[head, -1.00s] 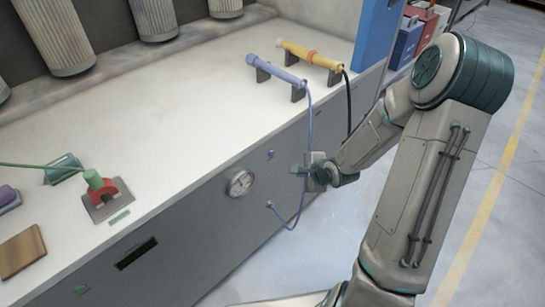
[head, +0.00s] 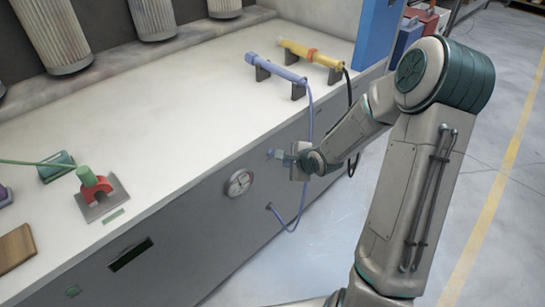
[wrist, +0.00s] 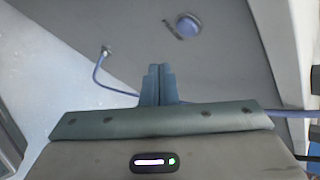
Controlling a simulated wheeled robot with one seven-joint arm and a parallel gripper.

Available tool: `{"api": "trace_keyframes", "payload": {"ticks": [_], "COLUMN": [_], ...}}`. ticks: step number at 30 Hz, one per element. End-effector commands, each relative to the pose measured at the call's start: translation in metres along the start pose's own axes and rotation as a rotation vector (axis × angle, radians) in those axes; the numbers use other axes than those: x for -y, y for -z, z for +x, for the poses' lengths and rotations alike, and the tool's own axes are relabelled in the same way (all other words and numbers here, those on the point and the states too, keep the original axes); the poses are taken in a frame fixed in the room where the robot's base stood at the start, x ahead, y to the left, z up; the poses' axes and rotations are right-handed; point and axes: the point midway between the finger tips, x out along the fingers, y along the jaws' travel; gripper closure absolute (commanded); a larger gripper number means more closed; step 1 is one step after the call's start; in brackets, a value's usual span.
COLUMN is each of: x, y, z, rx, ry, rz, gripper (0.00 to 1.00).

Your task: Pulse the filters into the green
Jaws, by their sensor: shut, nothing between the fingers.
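A round blue button (wrist: 187,24) sits on the grey cabinet front, ahead and a little right of my fingertips in the wrist view. In the head view it shows as a small blue spot (head: 270,153) by my fingertips. My gripper (wrist: 158,68) is shut and empty, pointing at the cabinet front; it also shows in the head view (head: 282,155). Contact with the button does not show. A round dial gauge (head: 239,183) is on the cabinet front left of my gripper; its coloured zones are too small to read. Pleated filters (head: 58,35) hang above the bench.
A blue-purple hose (head: 297,214) loops from the cabinet front up to a blue wand (head: 277,68) on stands. A yellow wand (head: 310,52) lies behind it. A red-and-green device (head: 94,187) sits on the left bench top. The middle of the bench (head: 190,110) is clear.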

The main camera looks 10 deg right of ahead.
Motion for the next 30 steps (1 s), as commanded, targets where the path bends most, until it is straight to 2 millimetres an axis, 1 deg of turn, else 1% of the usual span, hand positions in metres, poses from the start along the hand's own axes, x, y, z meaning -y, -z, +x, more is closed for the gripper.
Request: {"api": "trace_keyframes", "payload": {"ticks": [1,5,10,30], "x": [0.002,0.011,0.016,0.018], "y": [-0.003,-0.011,-0.017,-0.018], "z": [0.008,0.015,0.022,0.024], "rx": [0.001,0.001,0.000,-0.001], "ry": [0.002,0.001,-0.001,0.000], "rz": [-0.004,-0.001,0.000,0.001], "gripper": [1.00,1.00,1.00,1.00]}}
